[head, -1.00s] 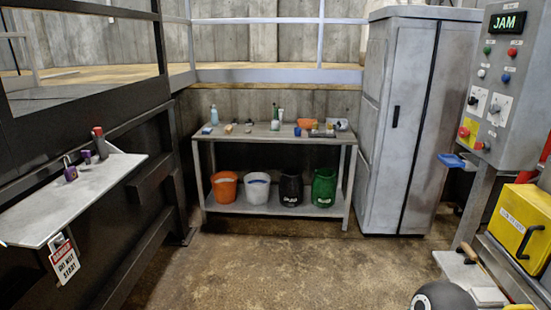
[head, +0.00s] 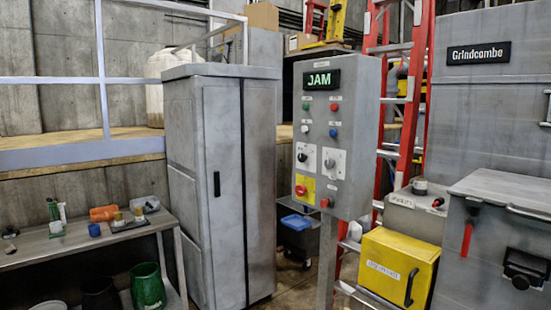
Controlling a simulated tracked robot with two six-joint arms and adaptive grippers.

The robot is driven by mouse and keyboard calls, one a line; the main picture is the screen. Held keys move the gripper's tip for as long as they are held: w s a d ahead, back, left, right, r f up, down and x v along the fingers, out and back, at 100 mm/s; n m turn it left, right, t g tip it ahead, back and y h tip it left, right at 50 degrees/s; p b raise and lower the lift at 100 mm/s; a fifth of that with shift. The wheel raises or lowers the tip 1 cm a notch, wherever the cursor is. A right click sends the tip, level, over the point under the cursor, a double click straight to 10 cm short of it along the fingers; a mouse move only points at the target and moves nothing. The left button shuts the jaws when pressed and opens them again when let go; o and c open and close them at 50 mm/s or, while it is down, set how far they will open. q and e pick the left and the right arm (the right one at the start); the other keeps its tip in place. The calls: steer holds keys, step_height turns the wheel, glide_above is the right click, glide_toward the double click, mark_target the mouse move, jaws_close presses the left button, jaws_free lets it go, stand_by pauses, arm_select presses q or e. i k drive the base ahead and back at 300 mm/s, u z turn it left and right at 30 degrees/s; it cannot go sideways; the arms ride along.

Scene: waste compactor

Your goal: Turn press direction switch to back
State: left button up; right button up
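A grey control panel (head: 343,135) stands on a post right of centre in the head view, with a green lit JAM display (head: 320,79). Below the display are green, red, white and blue buttons. Two rotary switches sit lower on pale plates, a left one (head: 302,157) and a right one (head: 329,163). Their labels are too small to read, so I cannot tell which is the press direction switch or its setting. A red knob on a yellow plate (head: 304,187) and a red button (head: 325,202) are beneath. Neither of my grippers is in view.
A tall grey cabinet (head: 217,200) stands left of the panel. A workbench (head: 75,243) with small items is at far left. A yellow box (head: 392,268), a red ladder (head: 413,80) and the grey Grindcombo machine (head: 490,110) are at right. Some floor shows between cabinet and post.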

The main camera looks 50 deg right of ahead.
mark_target(301, 157)
steer(key=u, duration=0.05)
steer(key=i, duration=2.3)
steer(key=z, duration=3.3)
steer(key=i, duration=1.1)
steer(key=u, duration=0.45)
